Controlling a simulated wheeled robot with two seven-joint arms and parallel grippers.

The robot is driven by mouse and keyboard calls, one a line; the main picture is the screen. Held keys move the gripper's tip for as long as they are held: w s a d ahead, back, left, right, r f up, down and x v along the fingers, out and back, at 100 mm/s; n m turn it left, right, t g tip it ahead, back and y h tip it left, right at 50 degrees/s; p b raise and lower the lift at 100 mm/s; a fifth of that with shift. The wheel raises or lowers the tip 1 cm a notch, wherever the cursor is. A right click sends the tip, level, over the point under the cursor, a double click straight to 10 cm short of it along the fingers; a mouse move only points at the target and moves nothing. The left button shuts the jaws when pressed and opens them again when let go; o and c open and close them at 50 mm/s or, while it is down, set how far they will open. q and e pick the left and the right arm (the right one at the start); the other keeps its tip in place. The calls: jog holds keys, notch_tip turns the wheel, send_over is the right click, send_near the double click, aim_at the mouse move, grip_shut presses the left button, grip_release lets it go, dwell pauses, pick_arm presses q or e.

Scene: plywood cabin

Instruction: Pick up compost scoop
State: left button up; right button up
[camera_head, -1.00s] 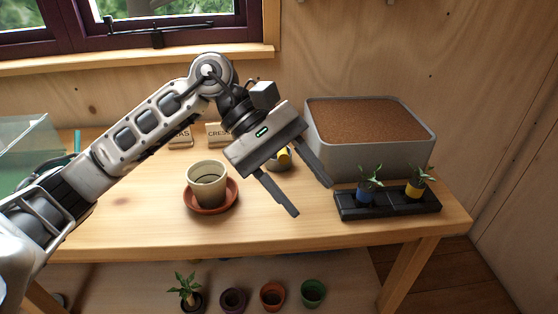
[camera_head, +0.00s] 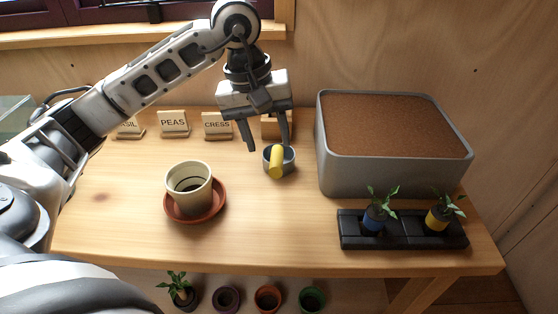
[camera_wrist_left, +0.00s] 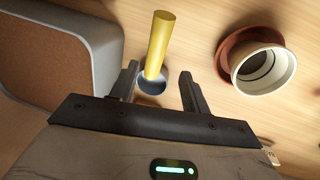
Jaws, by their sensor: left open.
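The compost scoop, a small grey cup (camera_head: 286,167) with a thick yellow handle (camera_head: 276,163), stands on the wooden table left of the grey soil bin. My left gripper (camera_head: 268,148) is open and points down just above and behind the scoop. In the left wrist view, the yellow handle (camera_wrist_left: 158,45) rises toward the camera, and the grey cup (camera_wrist_left: 151,84) lies between the two open fingers (camera_wrist_left: 158,75). I cannot tell whether a finger touches it. My right gripper is not in view.
The soil bin (camera_head: 350,178) stands close right of the scoop. A cream pot (camera_head: 186,196) on a terracotta saucer (camera_head: 217,209) is to the left. A black tray (camera_head: 404,240) holds two seedlings at the front right. Name signs (camera_head: 173,122) line the back.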

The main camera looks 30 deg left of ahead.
pick_arm(q)
jog(key=shift+w+d+f+p, duration=0.15)
jog(key=shift+d+f+p, duration=0.15)
jog(key=shift+f, duration=0.85)
jog(key=shift+w+d+f+p, duration=0.2)
jog(key=shift+d+f, duration=0.15)
jog(key=shift+f, duration=0.75)
jog(key=shift+w+d+f+p, duration=0.2)
jog(key=shift+d+f, duration=0.1)
jog(key=shift+f, duration=0.85)
jog(key=c, duration=0.9)
